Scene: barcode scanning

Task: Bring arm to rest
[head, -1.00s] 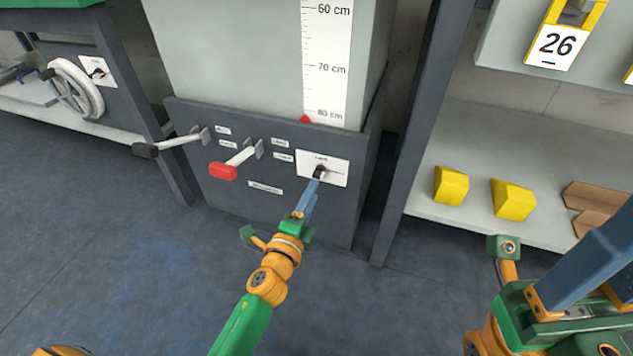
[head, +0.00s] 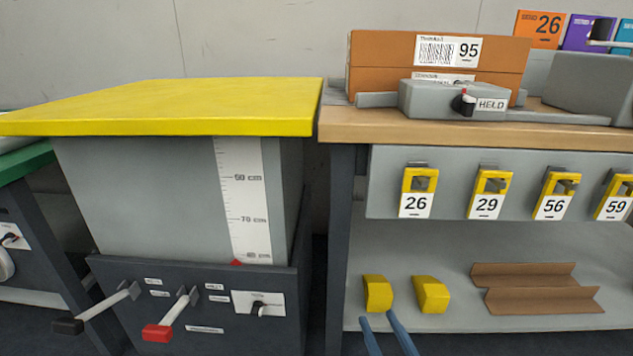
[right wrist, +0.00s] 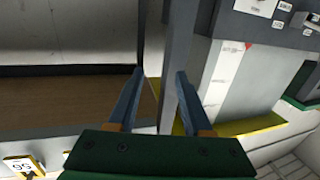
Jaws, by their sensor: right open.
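My right gripper (head: 388,330) shows at the bottom edge of the head view, in front of the lower shelf, with its two blue fingertips spread. The right wrist view also shows its blue fingers (right wrist: 158,90) apart, with nothing held between them; a dark post stands beyond them. My left gripper and arm are out of view. The yellow-topped lift table (head: 180,105) stands left of the right gripper. Its front panel has a black-ended lever, a red-ended lever (head: 170,322) and a dark knob (head: 258,306).
The wooden bench (head: 345,128) carries an orange box (head: 385,65) labelled 95 and a grey clamp marked HELD (head: 440,98). Several yellow numbered tags hang on its front. Two yellow blocks (head: 378,292) and a brown angled piece (head: 535,285) lie on the lower shelf.

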